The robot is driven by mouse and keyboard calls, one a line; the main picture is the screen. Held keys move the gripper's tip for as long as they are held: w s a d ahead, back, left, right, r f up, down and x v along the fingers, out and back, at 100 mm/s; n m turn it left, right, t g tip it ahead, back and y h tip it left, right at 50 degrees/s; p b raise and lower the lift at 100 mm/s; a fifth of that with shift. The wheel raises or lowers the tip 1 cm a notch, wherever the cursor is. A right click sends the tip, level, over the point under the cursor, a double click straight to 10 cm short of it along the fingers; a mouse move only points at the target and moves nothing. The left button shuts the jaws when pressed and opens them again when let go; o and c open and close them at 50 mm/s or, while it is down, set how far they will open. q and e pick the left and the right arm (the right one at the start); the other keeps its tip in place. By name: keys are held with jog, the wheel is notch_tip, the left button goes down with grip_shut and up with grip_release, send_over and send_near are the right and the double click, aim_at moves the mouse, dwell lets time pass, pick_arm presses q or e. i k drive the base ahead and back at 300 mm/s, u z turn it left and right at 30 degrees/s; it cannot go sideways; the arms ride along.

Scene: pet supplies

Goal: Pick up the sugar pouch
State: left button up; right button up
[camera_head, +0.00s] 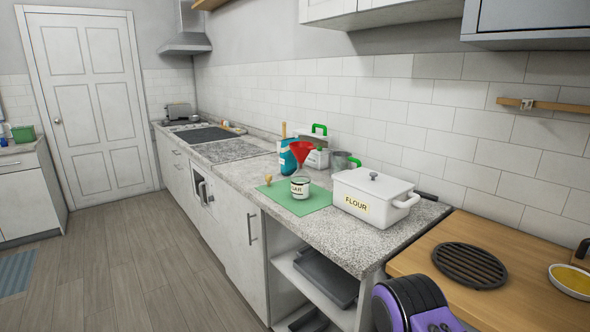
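A blue pouch (286,160) with pale markings stands upright on the grey stone counter, behind a green mat (317,203). It is the only pouch-like thing I see, and its print is too small to read. A red funnel (302,152) covers part of its right side. Below the funnel, a labelled glass jar (300,188) stands on the mat; I cannot tell whether the funnel touches it. Neither gripper shows. A purple and black part, seemingly of my arm, shows at the bottom right, far from the pouch.
A green-handled container (317,156) is behind the funnel. A small wooden item (268,179) lies left of the jar. A black trivet (469,265) and bowl (572,281) are on the wooden counter.

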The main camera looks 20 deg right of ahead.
aim_at(289, 162)
jog(key=u, duration=0.75)
jog(key=i, duration=4.1)
jog(key=z, duration=2.4)
